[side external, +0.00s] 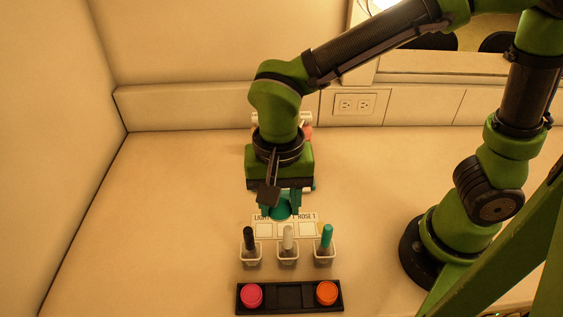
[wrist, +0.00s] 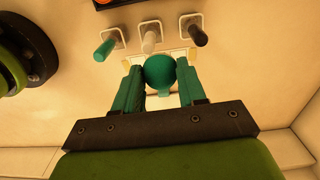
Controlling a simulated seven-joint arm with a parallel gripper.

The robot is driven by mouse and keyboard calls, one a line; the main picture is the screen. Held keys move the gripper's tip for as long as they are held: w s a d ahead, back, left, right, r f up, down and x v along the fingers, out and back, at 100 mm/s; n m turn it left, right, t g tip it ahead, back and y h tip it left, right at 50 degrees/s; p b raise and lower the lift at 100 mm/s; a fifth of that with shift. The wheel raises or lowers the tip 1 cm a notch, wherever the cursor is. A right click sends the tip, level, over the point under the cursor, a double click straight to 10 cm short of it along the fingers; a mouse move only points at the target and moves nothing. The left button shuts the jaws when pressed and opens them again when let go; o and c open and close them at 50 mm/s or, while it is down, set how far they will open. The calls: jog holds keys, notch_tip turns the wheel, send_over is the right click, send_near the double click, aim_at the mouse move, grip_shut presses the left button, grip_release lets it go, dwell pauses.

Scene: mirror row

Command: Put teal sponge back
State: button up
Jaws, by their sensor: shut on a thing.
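My gripper (wrist: 161,82) is shut on the round teal sponge (wrist: 160,70), which sits between its two teal fingers. In the side external view my gripper (side external: 281,203) holds the sponge (side external: 282,210) just behind a white label card (side external: 260,231). Part of the sponge is hidden by the fingers. A black tray (side external: 290,308) lies at the front. It holds a pink round piece (side external: 251,295) at its left end and an orange round piece (side external: 327,292) at its right end, with bare slots between them.
Three small white holders stand between card and tray, with a black handle (side external: 249,238), a pale handle (side external: 288,237) and a teal handle (side external: 327,236) upright in them. Some white and reddish things (side external: 308,131) are partly hidden behind my gripper. The table (side external: 180,220) is clear at left.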

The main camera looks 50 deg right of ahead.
jog(key=s+a+n, duration=0.3)
jog(key=s+a, duration=0.2)
jog(key=s, duration=0.2)
send_over(290, 298)
notch_tip(290, 298, down, 9)
jog(key=shift+r, duration=0.1)
jog(key=shift+f, duration=2.1)
jog(key=o, duration=0.9)
jog(key=shift+f, duration=0.1)
jog(key=shift+o, duration=0.2)
